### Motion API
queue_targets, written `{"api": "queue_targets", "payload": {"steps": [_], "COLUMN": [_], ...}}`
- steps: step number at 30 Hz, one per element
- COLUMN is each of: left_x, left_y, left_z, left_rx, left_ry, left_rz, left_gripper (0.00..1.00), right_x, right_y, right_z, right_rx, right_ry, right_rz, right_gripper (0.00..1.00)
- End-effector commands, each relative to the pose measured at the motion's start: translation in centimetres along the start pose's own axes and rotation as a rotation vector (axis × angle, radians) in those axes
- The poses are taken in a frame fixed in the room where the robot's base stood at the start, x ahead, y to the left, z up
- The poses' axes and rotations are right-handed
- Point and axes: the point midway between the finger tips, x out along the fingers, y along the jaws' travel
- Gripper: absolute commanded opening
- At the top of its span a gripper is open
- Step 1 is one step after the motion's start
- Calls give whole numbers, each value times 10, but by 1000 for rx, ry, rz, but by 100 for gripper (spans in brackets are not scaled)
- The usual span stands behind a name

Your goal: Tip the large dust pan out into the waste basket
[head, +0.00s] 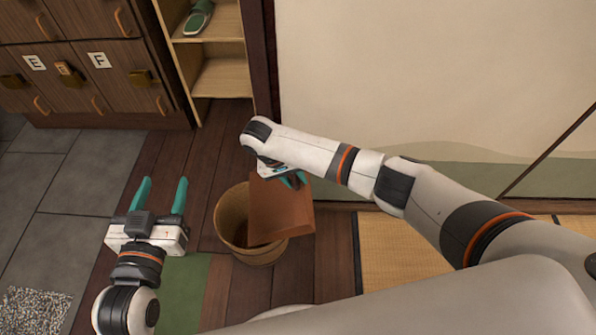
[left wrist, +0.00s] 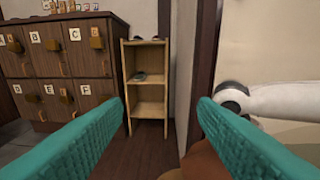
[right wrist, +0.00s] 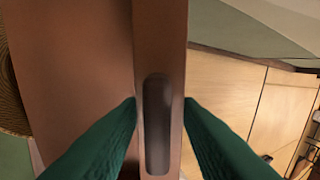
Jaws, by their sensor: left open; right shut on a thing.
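The large dust pan (head: 280,209) is a flat brown pan. In the head view it is steeply tilted over the round woven waste basket (head: 229,219), its lower edge at or inside the basket's mouth. My right gripper (head: 294,179) is shut on the pan at its upper end, mostly hidden under my right arm. In the right wrist view the fingers grip the brown handle (right wrist: 159,70), which has a dark slot. The basket's rim (right wrist: 14,100) shows at the left edge there. My left gripper (head: 160,196) is open and empty, left of the basket. Any dust is not visible.
Wooden lockers (head: 90,65) and an open shelf (head: 220,76) with a green slipper (head: 198,17) stand at the back. A pale wall panel (head: 420,80) rises behind my right arm. Dark floorboards, a green mat (head: 184,290) and tatami (head: 400,265) surround the basket.

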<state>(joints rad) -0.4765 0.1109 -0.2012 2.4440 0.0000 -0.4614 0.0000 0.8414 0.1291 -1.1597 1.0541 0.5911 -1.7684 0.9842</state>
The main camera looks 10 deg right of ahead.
Motion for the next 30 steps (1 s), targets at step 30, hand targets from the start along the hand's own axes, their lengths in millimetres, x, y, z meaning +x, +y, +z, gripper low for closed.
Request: {"api": "queue_targets", "payload": {"steps": [30], "left_x": [-34], "left_y": [-15], "left_z": [102], "left_rx": [-24], "left_ry": [-750], "left_rz": [-39], "left_gripper": [53], "right_x": [35], "right_y": [-28], "right_z": [-1], "right_rx": [27], "right_ry": [5], "right_rz": [371], "right_gripper": [9]}}
